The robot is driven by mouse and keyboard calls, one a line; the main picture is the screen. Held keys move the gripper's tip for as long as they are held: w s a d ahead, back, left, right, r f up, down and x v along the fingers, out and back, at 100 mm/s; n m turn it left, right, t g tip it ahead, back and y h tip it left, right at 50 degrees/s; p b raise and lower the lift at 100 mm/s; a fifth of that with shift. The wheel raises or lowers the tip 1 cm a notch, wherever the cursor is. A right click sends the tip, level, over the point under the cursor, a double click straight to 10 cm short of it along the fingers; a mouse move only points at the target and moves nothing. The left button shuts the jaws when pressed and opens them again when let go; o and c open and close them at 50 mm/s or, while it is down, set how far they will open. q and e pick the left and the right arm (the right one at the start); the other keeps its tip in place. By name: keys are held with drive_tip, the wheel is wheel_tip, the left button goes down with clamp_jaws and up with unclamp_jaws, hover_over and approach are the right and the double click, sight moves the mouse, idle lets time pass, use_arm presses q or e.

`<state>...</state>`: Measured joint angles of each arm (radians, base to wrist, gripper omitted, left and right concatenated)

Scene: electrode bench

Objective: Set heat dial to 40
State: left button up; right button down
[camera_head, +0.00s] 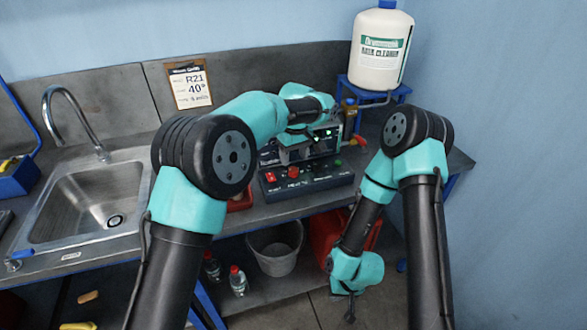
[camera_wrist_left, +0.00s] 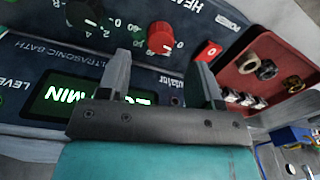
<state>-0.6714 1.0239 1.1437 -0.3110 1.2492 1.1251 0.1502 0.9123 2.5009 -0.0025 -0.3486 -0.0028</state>
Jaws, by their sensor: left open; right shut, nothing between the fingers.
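The red heat dial (camera_head: 293,172) is on the sloped control panel of the ultrasonic bath (camera_head: 312,187). In the left wrist view the panel appears upside down, and the red dial (camera_wrist_left: 160,37) has a number scale around it. My left gripper (camera_wrist_left: 160,72) is open, and the dial lies just beyond and between its fingertips, apart from them. The value at the dial's pointer cannot be read. In the head view my left gripper (camera_head: 292,153) is above the panel, partly hidden by its wrist. My right gripper (camera_head: 350,308) is shut and empty, pointing down before the bench.
A black dial (camera_wrist_left: 82,13) and a red power switch (camera_wrist_left: 208,51) flank the red dial. A red tray (camera_wrist_left: 290,62) with small metal parts is beside the bath. A sink (camera_head: 95,200) is at left.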

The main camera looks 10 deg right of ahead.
sight(293, 169)
use_arm(q)
wheel_tip(293, 169, down, 5)
drive_tip(key=shift+a+f, duration=0.1)
drive_tip(key=shift+c, duration=0.2)
drive_tip(key=c, duration=0.9)
